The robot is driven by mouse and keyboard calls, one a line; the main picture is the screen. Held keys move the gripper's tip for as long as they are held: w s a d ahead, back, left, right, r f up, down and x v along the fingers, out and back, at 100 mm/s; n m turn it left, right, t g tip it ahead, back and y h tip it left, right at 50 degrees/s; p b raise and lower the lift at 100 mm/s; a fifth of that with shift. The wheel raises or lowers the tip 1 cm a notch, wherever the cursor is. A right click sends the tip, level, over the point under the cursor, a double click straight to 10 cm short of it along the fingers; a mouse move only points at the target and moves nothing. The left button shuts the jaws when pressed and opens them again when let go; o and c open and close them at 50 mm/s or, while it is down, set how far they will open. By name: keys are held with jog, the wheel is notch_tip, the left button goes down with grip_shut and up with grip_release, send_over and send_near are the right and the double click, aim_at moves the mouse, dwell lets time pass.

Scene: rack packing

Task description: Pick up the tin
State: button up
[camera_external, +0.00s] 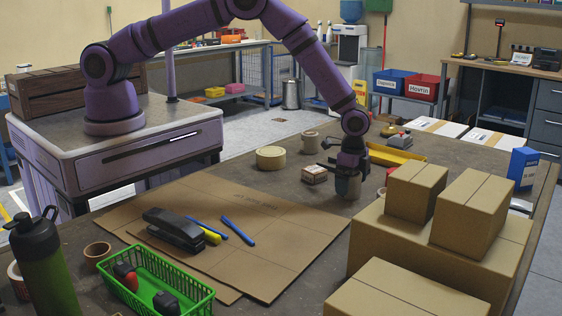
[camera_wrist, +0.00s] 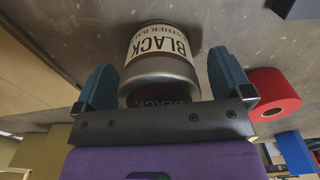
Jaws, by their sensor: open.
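The tin (camera_wrist: 162,62) is a metal can with a cream label reading "BLACK". In the wrist view it lies between the two blue fingers of my gripper (camera_wrist: 162,85), with a visible gap on the right side and a narrower one on the left. In the external view the tin (camera_external: 348,187) stands upright on the table, partly hidden under my gripper (camera_external: 347,172). My gripper is open and comes down over the tin from above. I cannot tell whether either finger touches it.
A small box (camera_external: 314,174) stands just left of the tin. A red roll (camera_wrist: 274,95) lies close by in the wrist view. Cardboard boxes (camera_external: 415,190) stand to the right. A tape roll (camera_external: 271,158), a stapler (camera_external: 176,230) and a green basket (camera_external: 190,284) are farther left.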

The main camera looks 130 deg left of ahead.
jog(key=shift+f, duration=0.6)
jog(key=shift+c, duration=0.2)
jog(key=c, duration=1)
jog(key=shift+r, duration=0.15)
jog(key=shift+r, duration=0.55)
notch_tip(320, 180, up, 2)
jog(key=shift+r, duration=0.25)
jog(key=s+d, duration=0.1)
jog(key=s, duration=0.4)
jog(key=s+d, duration=0.2)
jog(key=s, duration=0.3)
jog(key=s+d+r, duration=0.1)
jog(key=s+d, duration=0.1)
jog(key=s, duration=0.3)
jog(key=shift+d+r, duration=0.1)
jog(key=shift+d, duration=0.15)
